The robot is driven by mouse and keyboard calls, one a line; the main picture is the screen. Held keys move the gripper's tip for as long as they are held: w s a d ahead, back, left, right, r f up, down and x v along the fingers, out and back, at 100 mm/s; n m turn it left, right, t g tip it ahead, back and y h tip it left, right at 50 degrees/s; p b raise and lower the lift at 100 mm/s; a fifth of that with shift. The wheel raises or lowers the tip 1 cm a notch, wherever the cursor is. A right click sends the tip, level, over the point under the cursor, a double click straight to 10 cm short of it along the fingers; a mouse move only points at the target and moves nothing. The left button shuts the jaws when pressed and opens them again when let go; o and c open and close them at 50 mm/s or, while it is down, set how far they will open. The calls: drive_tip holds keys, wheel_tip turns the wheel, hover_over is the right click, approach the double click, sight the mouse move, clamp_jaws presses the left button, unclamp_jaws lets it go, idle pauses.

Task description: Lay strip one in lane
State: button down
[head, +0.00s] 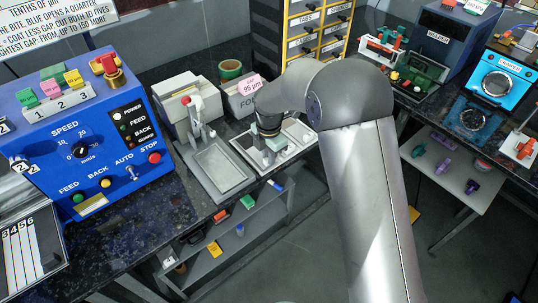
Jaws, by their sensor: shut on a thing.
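My gripper (269,148) points down over a pale tray with compartments (297,153) at the middle of the dark bench. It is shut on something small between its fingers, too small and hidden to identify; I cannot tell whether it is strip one. No loose strip can be made out there. My gripper is far to the right of this board.
A blue machine (95,150) with knobs and buttons stands between the lane board and my gripper. A grey metal tray (217,168) lies just left of my gripper. A box with a green tape roll (230,70) and yellow-framed drawers (318,25) stand behind.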

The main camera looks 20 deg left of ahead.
drive_tip(key=shift+f, duration=0.2)
drive_tip(key=shift+f, duration=0.1)
drive_tip(key=shift+f, duration=0.15)
drive_tip(key=c, duration=1.4)
unclamp_jaws()
wheel_tip(320, 180, up, 13)
drive_tip(key=shift+f+b, duration=0.2)
drive_tip(key=shift+b, duration=0.1)
drive_tip(key=shift+d, duration=0.1)
